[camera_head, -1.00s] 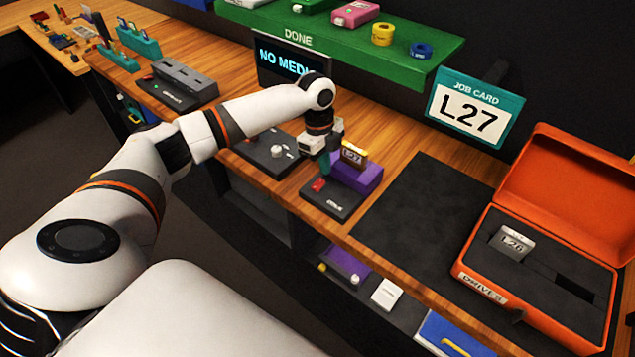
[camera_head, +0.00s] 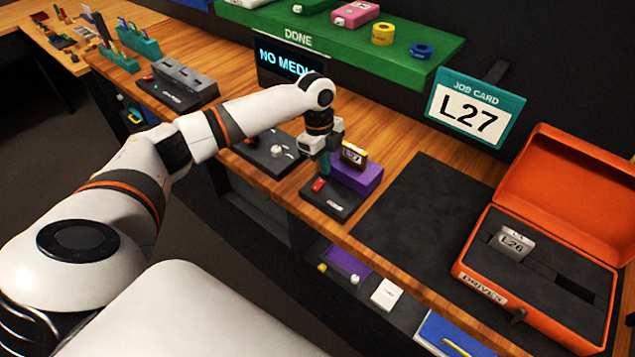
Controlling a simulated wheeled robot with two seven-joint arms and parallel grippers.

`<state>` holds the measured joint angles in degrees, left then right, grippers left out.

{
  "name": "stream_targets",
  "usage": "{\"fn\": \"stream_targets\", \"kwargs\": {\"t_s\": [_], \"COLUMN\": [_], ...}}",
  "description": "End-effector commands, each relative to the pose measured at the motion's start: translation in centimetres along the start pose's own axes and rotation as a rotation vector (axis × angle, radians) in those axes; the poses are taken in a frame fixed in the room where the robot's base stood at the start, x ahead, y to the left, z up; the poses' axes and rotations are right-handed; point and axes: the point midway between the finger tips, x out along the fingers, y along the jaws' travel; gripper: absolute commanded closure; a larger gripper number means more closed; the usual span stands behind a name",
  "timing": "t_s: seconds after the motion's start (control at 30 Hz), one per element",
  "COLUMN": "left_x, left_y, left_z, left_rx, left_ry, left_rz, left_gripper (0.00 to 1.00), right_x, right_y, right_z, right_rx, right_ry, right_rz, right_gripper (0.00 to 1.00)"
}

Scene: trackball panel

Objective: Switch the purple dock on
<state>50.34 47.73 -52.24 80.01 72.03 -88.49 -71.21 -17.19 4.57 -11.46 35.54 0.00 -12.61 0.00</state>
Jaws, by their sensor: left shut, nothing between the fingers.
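The purple dock (camera_head: 364,182) stands on the bench in the middle, on a dark base (camera_head: 333,203). A drive labelled L27 (camera_head: 353,155) sits upright in its top. A red switch (camera_head: 318,185) is on the left of the dark base; I cannot tell its position. My left gripper (camera_head: 325,170) is shut and empty, pointing down just above and behind the red switch, beside the dock's left side. I cannot tell whether the fingertips touch the switch. My right gripper is not in view.
The screen (camera_head: 284,62) reads NO MEDI, partly hidden by my arm. A dark panel with a white ball (camera_head: 277,152) is left of the dock. An orange case (camera_head: 568,182) holding drive L26 (camera_head: 511,244) lies right. A dark mat (camera_head: 420,215) is clear. Job card L27 (camera_head: 468,112) hangs behind.

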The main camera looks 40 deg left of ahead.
Motion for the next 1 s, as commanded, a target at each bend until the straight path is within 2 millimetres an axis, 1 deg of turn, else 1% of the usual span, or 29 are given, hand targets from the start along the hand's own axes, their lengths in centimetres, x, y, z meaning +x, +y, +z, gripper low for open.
{"fn": "stream_targets", "kwargs": {"t_s": [0.53,1.0], "left_x": [0.07,0.97], "left_y": [0.00,0.00], "left_z": [-0.01,-0.14], "left_rx": [0.000,0.000], "left_ry": [0.000,-0.001], "left_rz": [0.000,0.000], "left_gripper": [1.00,1.00], "right_x": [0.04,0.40], "right_y": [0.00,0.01], "right_z": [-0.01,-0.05], "right_rx": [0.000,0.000], "right_ry": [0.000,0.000], "right_rz": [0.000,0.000], "right_gripper": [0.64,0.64]}}
